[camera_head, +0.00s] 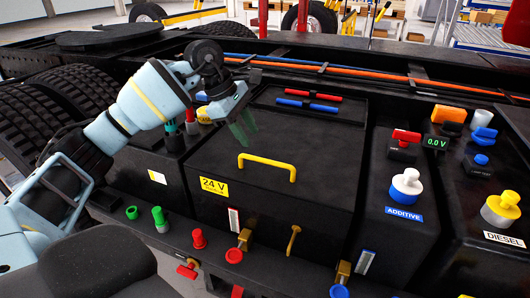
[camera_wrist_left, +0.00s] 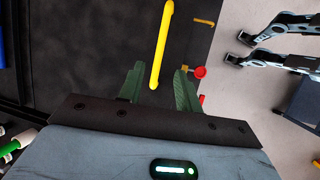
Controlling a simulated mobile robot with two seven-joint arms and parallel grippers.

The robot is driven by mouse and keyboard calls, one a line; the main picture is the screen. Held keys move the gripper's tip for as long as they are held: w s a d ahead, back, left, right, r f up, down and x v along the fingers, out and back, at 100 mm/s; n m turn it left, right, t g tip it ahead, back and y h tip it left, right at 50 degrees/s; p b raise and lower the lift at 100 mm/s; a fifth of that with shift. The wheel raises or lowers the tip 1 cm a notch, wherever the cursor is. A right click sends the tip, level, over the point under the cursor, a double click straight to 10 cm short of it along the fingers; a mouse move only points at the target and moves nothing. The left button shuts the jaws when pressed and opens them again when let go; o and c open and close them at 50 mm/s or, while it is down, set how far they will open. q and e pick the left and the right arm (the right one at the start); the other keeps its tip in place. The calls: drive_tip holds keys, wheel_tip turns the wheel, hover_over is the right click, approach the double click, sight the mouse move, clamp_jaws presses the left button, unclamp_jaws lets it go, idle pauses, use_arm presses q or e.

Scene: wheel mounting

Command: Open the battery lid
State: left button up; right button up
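The battery lid (camera_head: 290,130) is the black top of the box marked 24 V, and it lies closed. Its yellow handle (camera_head: 267,162) stands on the lid near the front; it also shows in the left wrist view (camera_wrist_left: 160,50). My left gripper (camera_head: 243,128) is above the lid's left part, behind and to the left of the handle in the head view. Its two green fingers (camera_wrist_left: 158,85) are apart with nothing held, and the handle's near end appears between them in the wrist view. I cannot tell how far above the handle they are. My right gripper is not in view.
To the right stand a white additive cap (camera_head: 405,187), a yellow diesel cap (camera_head: 500,208) and a 0.0 V meter (camera_head: 437,142). Red and blue bars (camera_head: 308,105) lie at the lid's back. Valves and a yellow latch (camera_head: 293,240) line the front. A tyre (camera_head: 60,100) is at left.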

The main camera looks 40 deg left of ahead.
sight(261, 160)
use_arm(q)
drive_tip(key=shift+x, duration=3.9)
drive_tip(key=shift+c, duration=0.4)
clamp_jaws()
